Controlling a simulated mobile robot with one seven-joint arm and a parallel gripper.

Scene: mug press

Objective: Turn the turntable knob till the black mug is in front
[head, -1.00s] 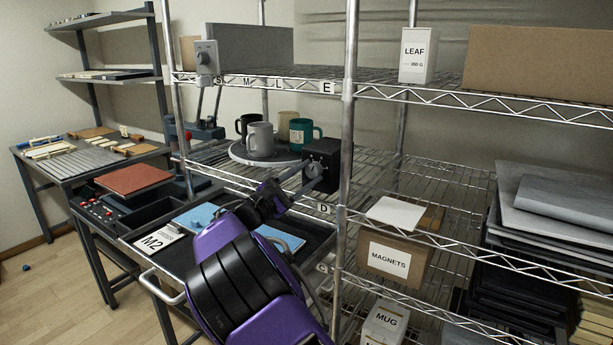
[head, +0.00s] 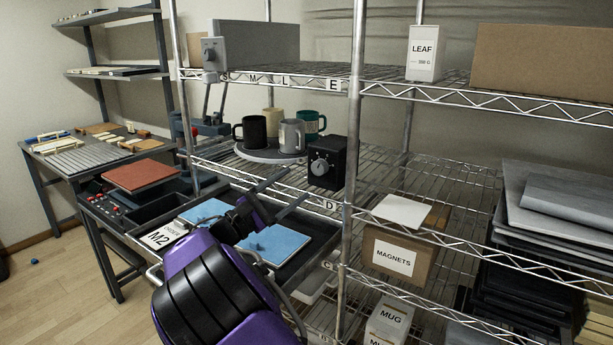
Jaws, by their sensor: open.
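The round turntable (head: 262,155) stands on the middle wire shelf with mugs on it. The black mug (head: 253,133) is at its front left, and the grey mug (head: 291,137) is at its front right. The cream mug (head: 273,121) is at the back, and the green mug (head: 312,122) is at the back right, partly hidden. The turntable knob (head: 321,166) is a grey dial on the front of a black box (head: 338,160) right of the turntable. My gripper (head: 297,183) is open and empty, its fingers apart from the knob, in front of it and lower left.
A shelf post (head: 353,140) stands close right of the knob box. Blue pads (head: 272,245) lie on the dark bench below my gripper. A grey box with another dial (head: 212,55) is on the upper shelf. A magnets box (head: 396,256) sits lower right.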

